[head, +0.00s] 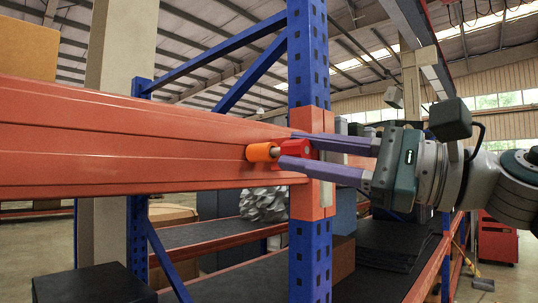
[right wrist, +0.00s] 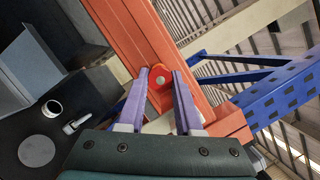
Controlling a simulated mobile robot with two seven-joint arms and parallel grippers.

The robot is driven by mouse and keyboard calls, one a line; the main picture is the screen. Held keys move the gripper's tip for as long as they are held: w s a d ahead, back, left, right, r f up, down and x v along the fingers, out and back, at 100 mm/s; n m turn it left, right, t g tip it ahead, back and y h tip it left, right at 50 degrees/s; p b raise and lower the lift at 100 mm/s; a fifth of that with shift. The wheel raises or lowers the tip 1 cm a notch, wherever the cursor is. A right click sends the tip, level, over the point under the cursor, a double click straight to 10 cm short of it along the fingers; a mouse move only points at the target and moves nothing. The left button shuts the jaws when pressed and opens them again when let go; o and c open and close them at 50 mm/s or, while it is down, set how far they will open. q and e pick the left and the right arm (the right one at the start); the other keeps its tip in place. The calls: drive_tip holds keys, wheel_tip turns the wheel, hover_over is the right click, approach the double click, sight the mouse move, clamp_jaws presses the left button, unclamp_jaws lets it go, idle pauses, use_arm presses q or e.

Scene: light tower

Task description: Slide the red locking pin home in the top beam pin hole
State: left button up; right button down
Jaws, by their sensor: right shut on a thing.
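The red locking pin (head: 297,147) is held between the purple fingertips of my right gripper (head: 298,149), beside the front face of the orange beam (head: 150,140). Its short grey shaft points left at a bright orange round sleeve (head: 260,152) on the beam. In the head view the shaft's end meets the sleeve's mouth; how deep it sits I cannot tell. The right wrist view shows my fingers (right wrist: 161,84) close around the pin, with the orange sleeve (right wrist: 163,72) just beyond. My left gripper is not in view.
A blue perforated upright (head: 309,250) stands directly behind my right fingers, with blue braces to its left. Lower shelves carry a grey crumpled bundle (head: 263,204) and dark flat sheets (head: 385,243).

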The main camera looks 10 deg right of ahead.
drive_tip(key=shift+w+a+b, duration=0.35)
drive_tip(key=shift+w+a, duration=0.1)
drive_tip(key=shift+w, duration=0.1)
drive_tip(key=c, duration=0.5)
unclamp_jaws()
drive_tip(key=shift+d, duration=0.1)
drive_tip(key=shift+s+d+f, duration=0.1)
drive_tip(key=shift+b+v, duration=0.8)
drive_tip(key=shift+v, duration=0.4)
drive_tip(key=b+v, duration=0.4)
drive_tip(key=v, duration=0.1)
drive_tip(key=shift+f, duration=0.1)
